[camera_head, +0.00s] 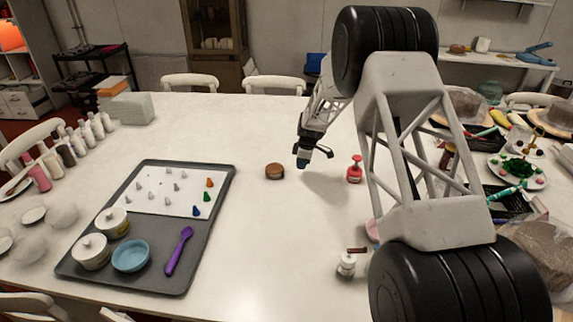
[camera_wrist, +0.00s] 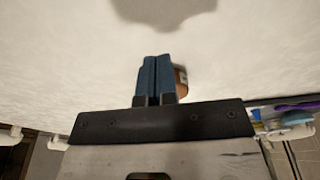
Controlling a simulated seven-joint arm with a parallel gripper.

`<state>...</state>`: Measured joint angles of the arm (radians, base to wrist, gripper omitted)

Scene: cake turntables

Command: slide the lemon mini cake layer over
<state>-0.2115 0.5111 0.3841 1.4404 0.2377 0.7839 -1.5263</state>
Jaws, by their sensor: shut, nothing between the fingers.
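The lemon mini cake layer looks like the small round brown disc (camera_head: 275,172) lying flat on the white table, right of the grey tray. My gripper (camera_head: 302,164) is just to its right, low over the table, with a visible gap between them in the head view. In the wrist view the blue fingers (camera_wrist: 156,60) are pressed together with nothing between them. A brown edge of the cake layer (camera_wrist: 181,82) shows beside the right finger and is mostly hidden behind it. I cannot tell whether the fingertips touch the table.
The grey tray (camera_head: 215,220) holds piping tips, jars, a blue bowl and a purple spatula. A red bottle (camera_head: 354,170) stands right of my gripper. A small white bottle (camera_head: 346,264) is nearer the front. The table between tray and cake layer is clear.

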